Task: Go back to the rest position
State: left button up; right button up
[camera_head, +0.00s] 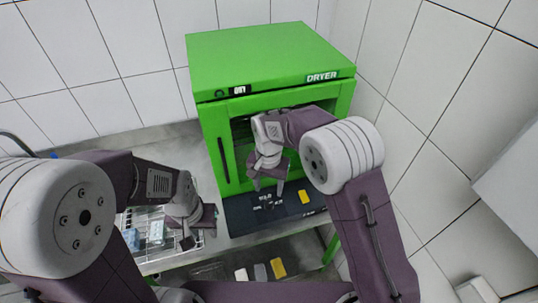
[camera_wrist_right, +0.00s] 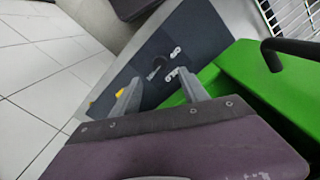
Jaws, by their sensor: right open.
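My right gripper (camera_head: 267,188) hangs in front of the green dryer (camera_head: 262,62), above a dark mat (camera_head: 238,216) on the bench. In the right wrist view my right gripper (camera_wrist_right: 160,90) is open, with nothing between its two grey fingers. The mat (camera_wrist_right: 195,35) lies beyond the fingers there. My left gripper (camera_head: 196,228) is over the right end of a wire basket (camera_head: 150,254), pointing down. I cannot tell whether its jaws are apart, and I see nothing held in it.
The dryer has a black handle (camera_head: 223,160) at its left front, close to my right gripper in the wrist view. My right arm hides much of its front. A yellow piece (camera_head: 304,197) lies on the mat. Another yellow piece (camera_head: 278,267) is lower, below the bench edge.

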jog(key=s+d+r+m+t+b, duration=0.1)
jog(key=d+r, duration=0.1)
jog(key=d, duration=0.5)
jog(key=s+d+r+m+b, duration=0.1)
jog(key=d+r+m, duration=0.1)
jog(key=d, duration=0.4)
jog(key=s+d+f+n, duration=0.2)
jog(key=s, duration=0.4)
jog(key=s+d+f+n, duration=0.3)
jog(key=s, duration=0.4)
jog(key=shift+d+n, duration=0.3)
